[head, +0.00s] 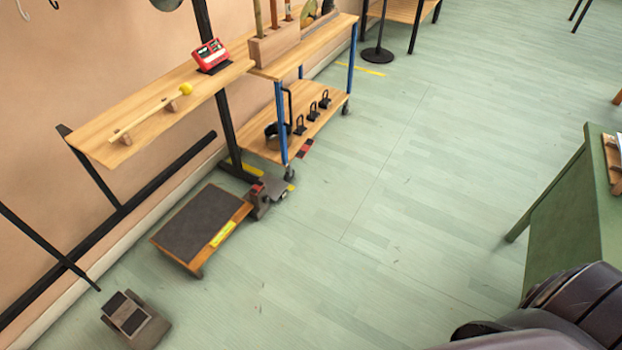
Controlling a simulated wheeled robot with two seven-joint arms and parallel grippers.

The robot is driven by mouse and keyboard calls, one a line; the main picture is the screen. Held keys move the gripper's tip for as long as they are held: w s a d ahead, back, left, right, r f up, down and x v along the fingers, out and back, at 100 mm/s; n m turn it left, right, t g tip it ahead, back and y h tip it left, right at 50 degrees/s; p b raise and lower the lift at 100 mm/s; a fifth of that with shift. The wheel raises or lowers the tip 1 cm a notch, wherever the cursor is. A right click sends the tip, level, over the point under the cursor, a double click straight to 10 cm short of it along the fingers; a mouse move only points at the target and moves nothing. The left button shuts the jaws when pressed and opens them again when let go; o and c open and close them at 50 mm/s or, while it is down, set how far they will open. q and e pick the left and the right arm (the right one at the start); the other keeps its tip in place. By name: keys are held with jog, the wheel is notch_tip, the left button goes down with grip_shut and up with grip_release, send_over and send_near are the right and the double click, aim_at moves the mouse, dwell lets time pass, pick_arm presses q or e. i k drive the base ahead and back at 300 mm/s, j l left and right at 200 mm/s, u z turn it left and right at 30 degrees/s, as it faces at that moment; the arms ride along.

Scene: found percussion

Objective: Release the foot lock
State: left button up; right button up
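I cannot tell for sure which part is the foot lock. A grey bracket-like mechanism with a small red part (258,188) sits on the floor at the right end of a low step with a dark top (202,222). A separate pedal-like block with dark pads (130,316) stands on the floor at the lower left. Whether any of these is locked cannot be told. Neither of my grippers is in view.
A wall shelf (90,143) holds a yellow-headed mallet (150,110) and a red device (210,54). A black post (228,125) stands between step and cart. A green table (572,215) is at right. The middle floor (350,250) is clear.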

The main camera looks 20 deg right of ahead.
aim_at(259, 185)
jog(key=z, duration=0.25)
jog(key=i+l+u, duration=0.4)
jog(key=i, duration=0.5)
jog(key=i+l+u, duration=0.4)
jog(key=i+l, duration=0.35)
jog(key=l, duration=0.15)
